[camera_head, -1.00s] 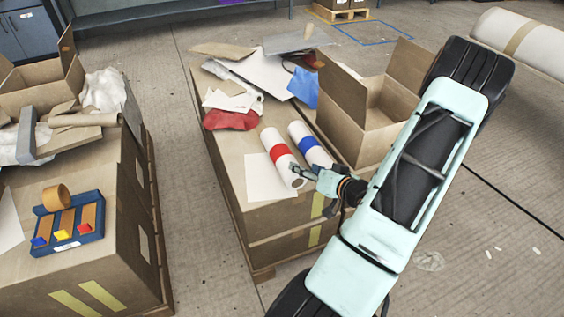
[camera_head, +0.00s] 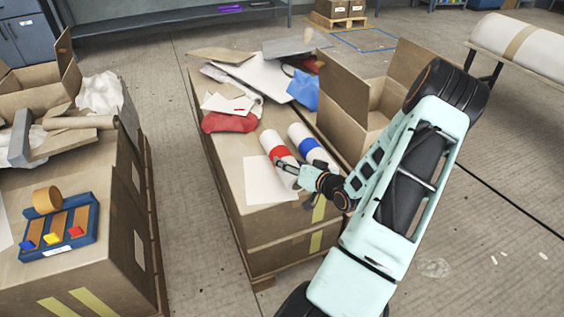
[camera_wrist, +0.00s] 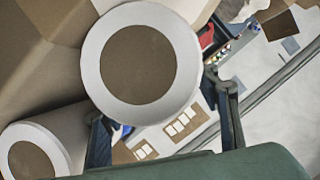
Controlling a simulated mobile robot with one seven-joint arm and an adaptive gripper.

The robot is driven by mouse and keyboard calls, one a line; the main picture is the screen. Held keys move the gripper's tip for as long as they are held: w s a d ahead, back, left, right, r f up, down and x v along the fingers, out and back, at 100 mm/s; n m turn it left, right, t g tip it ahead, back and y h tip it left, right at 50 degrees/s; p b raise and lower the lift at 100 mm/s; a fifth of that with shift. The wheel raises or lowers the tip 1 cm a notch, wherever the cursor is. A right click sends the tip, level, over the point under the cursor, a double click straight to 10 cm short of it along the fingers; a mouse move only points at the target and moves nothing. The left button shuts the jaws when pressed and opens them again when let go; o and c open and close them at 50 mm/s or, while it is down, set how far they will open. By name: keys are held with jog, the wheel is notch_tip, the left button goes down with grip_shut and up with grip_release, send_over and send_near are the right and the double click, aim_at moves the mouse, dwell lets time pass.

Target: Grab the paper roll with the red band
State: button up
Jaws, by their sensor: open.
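The white paper roll with the red band (camera_head: 279,151) lies on the large cardboard-coloured box top in the head view, left of the paper roll with the blue band (camera_head: 306,143). My gripper (camera_head: 285,165) is open at the near end of the red-banded roll, over its lower part. In the wrist view, a roll end with a brown core (camera_wrist: 140,54) fills the upper middle, with the open fingers (camera_wrist: 163,110) apart near its lower edge. It appears to be the red-banded roll, but no band shows there. A second roll end (camera_wrist: 40,157) shows at lower left.
A white sheet (camera_head: 268,182) lies left of the rolls. An open carton (camera_head: 358,110) stands close on the right. A red bag (camera_head: 229,122) and loose sheets lie behind. Another box to the left holds a blue tray (camera_head: 88,242).

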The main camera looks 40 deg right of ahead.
jog(key=x, duration=0.2)
jog(key=shift+w+f, duration=0.1)
jog(key=shift+w, duration=0.25)
jog(key=shift+c, duration=0.2)
jog(key=shift+s, duration=0.1)
jog(key=c, duration=1.1)
jog(key=shift+c, duration=0.5)
